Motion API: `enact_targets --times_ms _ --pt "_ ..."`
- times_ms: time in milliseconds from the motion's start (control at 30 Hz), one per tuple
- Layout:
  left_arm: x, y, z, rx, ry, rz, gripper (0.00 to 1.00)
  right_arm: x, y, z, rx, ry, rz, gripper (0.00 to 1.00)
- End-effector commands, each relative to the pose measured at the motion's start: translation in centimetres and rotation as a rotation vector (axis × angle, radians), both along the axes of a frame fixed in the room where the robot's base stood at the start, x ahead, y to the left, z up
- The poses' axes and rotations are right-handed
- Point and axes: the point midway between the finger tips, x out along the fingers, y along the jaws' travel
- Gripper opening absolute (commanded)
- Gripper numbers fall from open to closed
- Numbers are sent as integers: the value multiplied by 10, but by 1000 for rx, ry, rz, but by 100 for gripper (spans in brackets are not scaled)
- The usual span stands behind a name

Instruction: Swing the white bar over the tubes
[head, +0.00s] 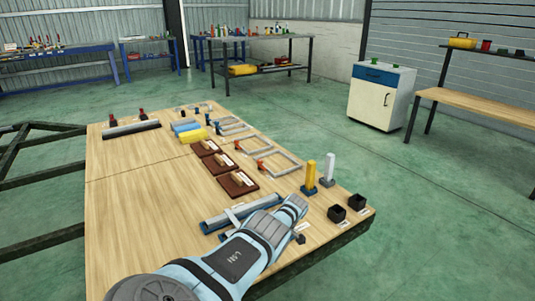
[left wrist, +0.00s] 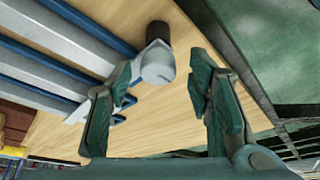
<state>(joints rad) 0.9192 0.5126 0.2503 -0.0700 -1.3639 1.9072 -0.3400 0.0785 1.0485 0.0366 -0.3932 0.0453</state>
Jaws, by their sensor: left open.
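In the head view the blue and grey tubes (head: 215,224) lie in a row near the front of the wooden table, partly behind my left arm. A short pale piece (head: 234,216) stands across them. In the left wrist view the tubes (left wrist: 48,62) run in on the left. A pale block (left wrist: 155,64) with a dark round knob (left wrist: 158,34) is between and beyond the fingers, apparently the end of the white bar; I cannot tell how far the bar reaches. My left gripper (left wrist: 160,72) is open, with no clear contact on the block. Its fingers are hidden in the head view.
A yellow post (head: 309,174) and a white post (head: 328,167) stand to the right on the table (head: 130,200), with black boxes (head: 336,213) near its right edge. Brown blocks (head: 237,184) and grey frames (head: 280,164) lie behind. The table's left part is bare.

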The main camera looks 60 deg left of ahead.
Motion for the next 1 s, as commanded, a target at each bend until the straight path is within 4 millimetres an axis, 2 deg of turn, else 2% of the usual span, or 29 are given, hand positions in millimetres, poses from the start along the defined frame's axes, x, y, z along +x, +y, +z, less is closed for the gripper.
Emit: enact_targets --times_ms 167,267,500,600,733,1000 --pt "5 -1 11 4 -3 1 47 0 0 0 0 -1 0 45" --pt "8 -7 25 4 -3 -2 47 1 0 0 0 -2 0 45" --pt "26 -27 89 0 -3 -1 47 1 0 0 1 -2 0 45" --pt "29 -31 104 0 -1 1 47 1 1 0 1 -2 0 45" --pt "31 -33 111 0 0 1 47 1 1 0 1 -2 0 45" --pt "31 -33 110 -1 1 0 47 1 1 0 1 -3 0 45"
